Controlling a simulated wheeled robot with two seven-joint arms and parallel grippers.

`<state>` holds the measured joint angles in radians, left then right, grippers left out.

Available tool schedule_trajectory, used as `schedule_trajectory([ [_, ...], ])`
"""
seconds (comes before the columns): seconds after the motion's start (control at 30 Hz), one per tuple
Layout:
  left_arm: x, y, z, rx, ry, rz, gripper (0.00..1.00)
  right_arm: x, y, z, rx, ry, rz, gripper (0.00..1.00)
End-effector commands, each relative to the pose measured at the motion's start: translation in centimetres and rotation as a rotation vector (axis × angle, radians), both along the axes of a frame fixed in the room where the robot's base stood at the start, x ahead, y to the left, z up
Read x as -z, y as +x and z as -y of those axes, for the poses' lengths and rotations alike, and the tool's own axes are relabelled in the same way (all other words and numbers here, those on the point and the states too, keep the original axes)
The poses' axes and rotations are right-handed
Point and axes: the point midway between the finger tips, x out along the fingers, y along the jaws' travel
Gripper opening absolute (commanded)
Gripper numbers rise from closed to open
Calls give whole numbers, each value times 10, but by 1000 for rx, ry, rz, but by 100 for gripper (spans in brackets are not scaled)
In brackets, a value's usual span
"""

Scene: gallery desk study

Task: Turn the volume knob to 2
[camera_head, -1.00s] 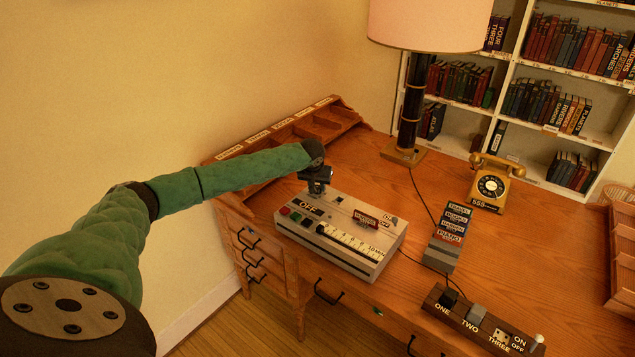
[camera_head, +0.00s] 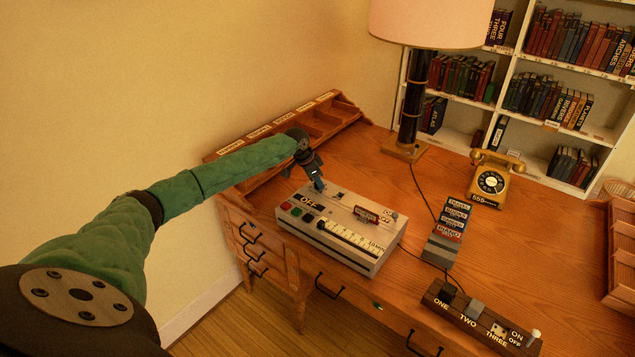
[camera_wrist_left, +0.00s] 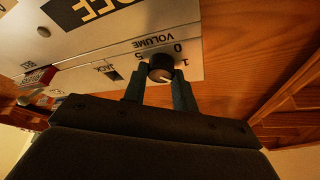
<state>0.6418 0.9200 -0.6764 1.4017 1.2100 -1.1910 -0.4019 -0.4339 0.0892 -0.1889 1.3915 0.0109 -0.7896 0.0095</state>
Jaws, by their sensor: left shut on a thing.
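The white radio-like device (camera_head: 340,232) sits on the desk with coloured buttons and a long scale on top. Its black volume knob (camera_wrist_left: 161,68) shows in the left wrist view, beside the word VOLUME and the figures 0, 1 and 5. The 2 cannot be made out. My left gripper (camera_head: 319,187) is at the device's back left corner, tilted. In the left wrist view its fingers (camera_wrist_left: 160,88) are shut on the knob, one on each side. The knob's exact pointing is unclear. In the head view the knob is hidden by the gripper. My right gripper is not in view.
A lamp (camera_head: 412,105) stands behind the device, with a gold telephone (camera_head: 491,182) to its right. A stack of labelled blocks (camera_head: 450,222) and a switch box (camera_head: 480,318) lie right of the device. A wooden pigeonhole rack (camera_head: 318,122) runs along the wall.

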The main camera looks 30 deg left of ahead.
Motion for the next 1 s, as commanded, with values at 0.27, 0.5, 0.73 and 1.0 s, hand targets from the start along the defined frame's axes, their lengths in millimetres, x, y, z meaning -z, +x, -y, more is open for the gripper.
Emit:
schedule_trajectory([
  [0.27,1,1,-1,172,1,1,5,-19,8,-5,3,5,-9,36],
  [0.5,0,1,-2,246,1,1,5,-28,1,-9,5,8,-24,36],
  [0.73,-1,1,-2,268,2,0,5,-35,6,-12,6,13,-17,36],
  [1.0,-1,1,-2,268,2,0,5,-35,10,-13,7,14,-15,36],
])
